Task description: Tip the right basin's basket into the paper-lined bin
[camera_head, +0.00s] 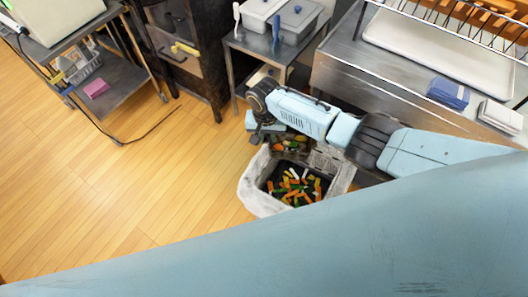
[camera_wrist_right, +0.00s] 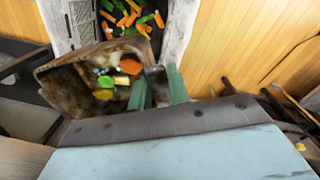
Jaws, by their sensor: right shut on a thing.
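The paper-lined bin (camera_head: 250,188) stands on the floor below my right arm, with many orange, green, yellow and white vegetable pieces inside. My right gripper (camera_wrist_right: 160,88) is shut on the rim of the basket (camera_wrist_right: 75,88), a brown, stained container. The basket is tilted over the bin's near part in the wrist view, and a few orange, green and yellow pieces still lie in it. In the head view my right arm and wrist hide most of the basket; pieces show just below the wrist. The right basin cannot be made out. My left gripper is out of view.
A steel counter (camera_head: 340,62) with a white tray (camera_head: 440,52), a blue stack (camera_head: 448,93) and a white stack (camera_head: 500,117) stands to the right. A small table (camera_head: 262,45) with lidded tubs is behind. The wooden floor left of the bin is clear.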

